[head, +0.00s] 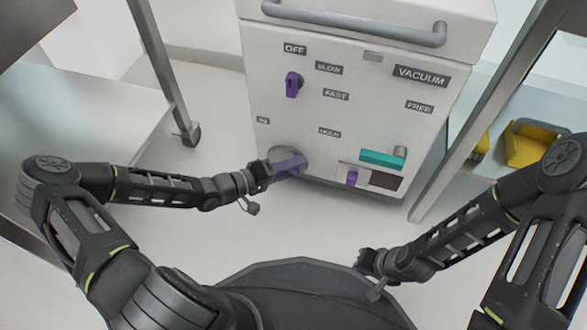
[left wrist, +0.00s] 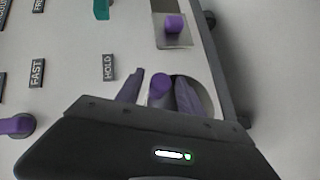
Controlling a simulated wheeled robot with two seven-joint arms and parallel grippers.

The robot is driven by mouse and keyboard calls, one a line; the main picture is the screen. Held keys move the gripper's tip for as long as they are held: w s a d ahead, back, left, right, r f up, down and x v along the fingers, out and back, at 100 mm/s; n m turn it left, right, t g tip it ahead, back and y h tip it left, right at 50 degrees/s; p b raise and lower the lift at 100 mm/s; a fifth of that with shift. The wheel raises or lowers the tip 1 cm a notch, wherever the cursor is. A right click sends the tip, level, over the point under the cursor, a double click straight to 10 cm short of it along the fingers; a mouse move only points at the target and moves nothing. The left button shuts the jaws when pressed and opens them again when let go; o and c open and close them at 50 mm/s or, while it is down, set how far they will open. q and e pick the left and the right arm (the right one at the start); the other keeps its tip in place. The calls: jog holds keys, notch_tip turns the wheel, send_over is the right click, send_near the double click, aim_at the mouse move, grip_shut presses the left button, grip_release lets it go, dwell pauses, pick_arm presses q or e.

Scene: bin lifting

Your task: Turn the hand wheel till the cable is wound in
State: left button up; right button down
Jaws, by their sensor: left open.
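The hand wheel is a round grey disc low on the front of the white machine (head: 262,105), and in the left wrist view the hand wheel (left wrist: 208,92) shows behind my fingers. Its purple knob (left wrist: 160,86) stands between the two fingers of my left gripper (left wrist: 158,92). In the head view my left gripper (head: 286,166) reaches to the wheel and partly covers it. It is open, one finger on each side of the knob; contact cannot be told. My right gripper (head: 374,271) hangs low, away from the machine; its jaws are too small to read. I cannot make out the cable.
The panel has a purple switch (head: 292,85), a teal lever (head: 382,159) and a small purple knob (head: 352,177) right of the wheel. A grey bar handle (head: 355,22) crosses the top. A metal table leg (head: 165,75) stands left, and yellow bins (head: 530,145) lie right.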

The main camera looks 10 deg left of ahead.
pick_arm(q)
jog(key=shift+c, duration=0.6)
grip_shut()
